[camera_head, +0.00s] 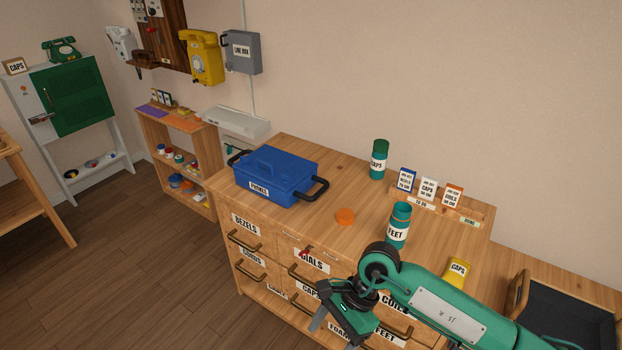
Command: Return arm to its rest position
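My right arm, green with a grey plate, comes in from the lower right and reaches across the front of the wooden drawer cabinet (262,236). Its gripper (336,331) points down in front of the drawers, with its two fingers apart and nothing seen between them. The arm hides parts of the lower right drawers and their labels. My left gripper is not in view.
On the cabinet top stand a blue PHONES box (275,178), an orange disc (345,216), a green CAPS canister (378,162), an open FEET canister (397,228) and a yellow CAPS item (457,270). A dark tray (562,306) lies right. Floor at left is clear.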

